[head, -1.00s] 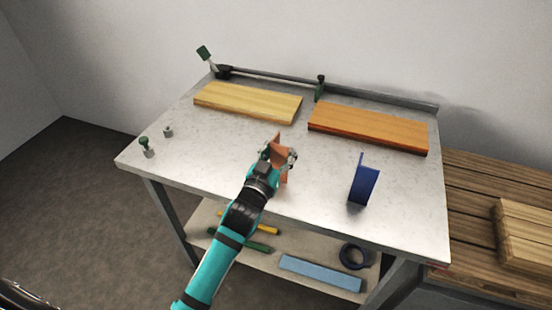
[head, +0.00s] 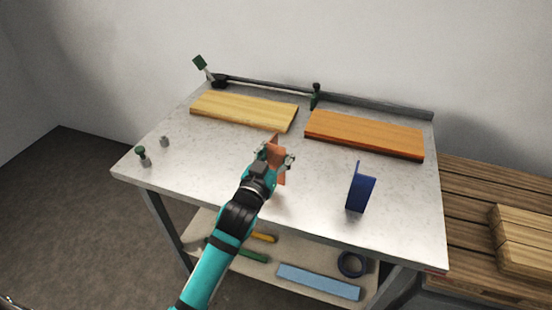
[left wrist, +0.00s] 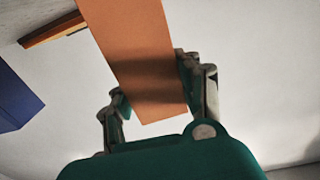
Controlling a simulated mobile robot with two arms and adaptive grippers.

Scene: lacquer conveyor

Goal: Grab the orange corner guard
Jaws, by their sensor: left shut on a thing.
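The orange corner guard (head: 279,172) is an angled orange piece over the middle of the metal workbench. My left gripper (head: 275,160) is shut on it. In the left wrist view the guard (left wrist: 135,45) runs up between the two fingers of the left gripper (left wrist: 150,95). Part of the guard is hidden behind the gripper in the head view. I cannot tell whether its lower edge touches the bench. My right gripper is not in view.
A blue angled piece (head: 361,190) stands to the right on the workbench (head: 225,160). A pale board (head: 243,110) and an orange-brown board (head: 364,134) lie at the back. Clamps and small fittings sit along the back and left. A lower shelf holds tools.

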